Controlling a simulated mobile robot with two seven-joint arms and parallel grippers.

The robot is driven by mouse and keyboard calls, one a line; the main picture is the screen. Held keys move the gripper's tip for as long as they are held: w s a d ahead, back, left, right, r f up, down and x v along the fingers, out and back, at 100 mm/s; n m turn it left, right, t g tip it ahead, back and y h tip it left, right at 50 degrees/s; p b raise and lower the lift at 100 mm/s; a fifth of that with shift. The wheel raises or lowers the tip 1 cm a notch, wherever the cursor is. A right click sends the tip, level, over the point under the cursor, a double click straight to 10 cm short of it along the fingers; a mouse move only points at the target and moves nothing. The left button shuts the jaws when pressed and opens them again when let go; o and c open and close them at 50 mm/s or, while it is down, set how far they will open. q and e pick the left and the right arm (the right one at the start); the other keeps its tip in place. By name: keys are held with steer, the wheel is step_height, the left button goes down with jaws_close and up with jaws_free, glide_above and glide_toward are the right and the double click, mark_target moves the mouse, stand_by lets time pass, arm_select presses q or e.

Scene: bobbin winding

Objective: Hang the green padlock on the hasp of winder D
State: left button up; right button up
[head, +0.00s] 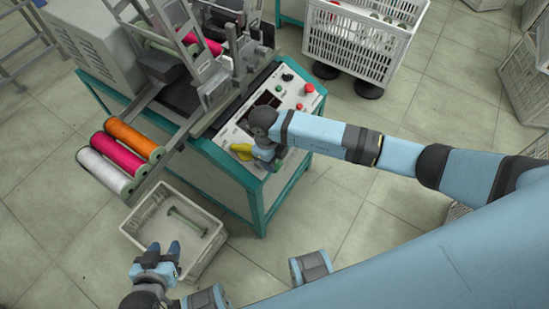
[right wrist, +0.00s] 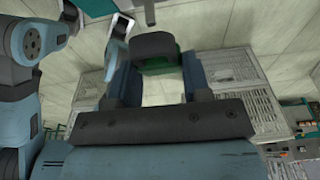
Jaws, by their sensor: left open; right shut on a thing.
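My right gripper (right wrist: 158,85) is shut on the green padlock (right wrist: 160,66), which shows between its fingers in the right wrist view, partly behind a dark block. In the head view the right gripper (head: 267,158) is at the front top edge of a winder (head: 225,152), beside the control panel. No letter on the winder is legible, and the hasp is not clearly visible. My left gripper (head: 160,254) is open and empty, low by the near side of a floor crate.
The floor crate (head: 134,232) holds a grey-green bar (head: 188,222). Orange, pink and white spools (head: 118,158) stick out on the winder's left. The panel has a red button (head: 309,88). A white crate of bobbins (head: 355,48) stands behind.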

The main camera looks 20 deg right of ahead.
steer(key=shift+w+a+f+b, duration=0.15)
steer(key=shift+w+f+b, duration=0.05)
steer(key=shift+f+b, duration=0.25)
steer(key=shift+w+a+f+b, duration=0.15)
steer(key=shift+f+b, duration=0.15)
steer(key=shift+f, duration=0.15)
steer(key=shift+w+a+f+b, duration=0.15)
steer(key=shift+w+f+b, duration=0.05)
steer(key=shift+f+b, duration=0.35)
steer(key=shift+w+a+f+b, duration=0.1)
steer(key=shift+w+f+b, duration=0.05)
steer(key=shift+f+b, duration=0.4)
steer(key=shift+s+d+f, duration=0.2)
steer(key=shift+s+d, duration=0.05)
steer(key=shift+s, duration=0.1)
steer(key=shift+f, duration=0.1)
stand_by(0.6)
